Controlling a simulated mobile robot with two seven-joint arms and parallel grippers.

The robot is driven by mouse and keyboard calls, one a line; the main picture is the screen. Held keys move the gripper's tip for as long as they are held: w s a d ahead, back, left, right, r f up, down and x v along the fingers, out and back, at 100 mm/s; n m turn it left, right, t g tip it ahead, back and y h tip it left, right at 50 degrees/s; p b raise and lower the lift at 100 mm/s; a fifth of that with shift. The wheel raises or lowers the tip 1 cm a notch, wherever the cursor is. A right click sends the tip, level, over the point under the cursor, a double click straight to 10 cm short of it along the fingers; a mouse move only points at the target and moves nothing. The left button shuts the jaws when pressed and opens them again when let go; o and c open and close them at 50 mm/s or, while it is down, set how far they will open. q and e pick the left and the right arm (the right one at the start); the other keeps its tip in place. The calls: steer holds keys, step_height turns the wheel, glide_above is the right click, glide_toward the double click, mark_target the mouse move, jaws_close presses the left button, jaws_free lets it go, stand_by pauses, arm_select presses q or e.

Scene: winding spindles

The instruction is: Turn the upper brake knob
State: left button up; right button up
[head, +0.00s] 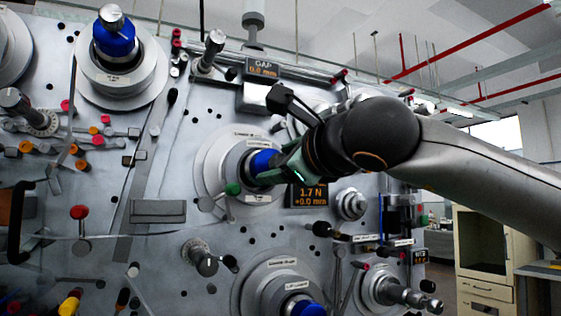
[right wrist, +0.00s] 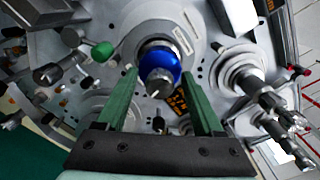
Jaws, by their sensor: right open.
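A blue knob with a grey tip (right wrist: 160,68) sits at the centre of a round grey spindle flange (right wrist: 205,38) in the right wrist view. In the head view this blue knob (head: 263,162) is mid-panel, partly hidden by my right gripper (head: 284,163). My right gripper (right wrist: 158,82) is open, its two green fingers either side of the knob in the picture; I cannot tell whether they touch it. Other blue knobs show at the upper left (head: 113,42) and the bottom (head: 308,308). Labels are too small to read, so I cannot tell which is the upper brake knob. My left gripper is not in view.
A green-balled lever (head: 232,189) juts out beside the middle spindle. A tension display (head: 310,195) and a stepped silver knob (head: 351,204) are to its right. The panel (head: 175,180) carries many rods and pegs. A cabinet (head: 484,240) stands at the right.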

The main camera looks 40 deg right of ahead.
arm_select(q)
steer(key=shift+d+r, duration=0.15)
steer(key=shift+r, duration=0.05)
arm_select(e)
jaws_close()
stand_by(0.5)
steer(key=n, duration=0.4)
steer(key=n+p, duration=0.1)
steer(key=n, duration=0.7)
steer(key=shift+p, duration=0.4)
steer(key=shift+n, duration=1.2)
steer(key=shift+n+p, duration=0.4)
steer(key=shift+n, duration=0.3)
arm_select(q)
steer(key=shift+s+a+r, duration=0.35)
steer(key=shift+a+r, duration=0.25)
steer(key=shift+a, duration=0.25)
arm_select(e)
steer(key=shift+n, duration=0.3)
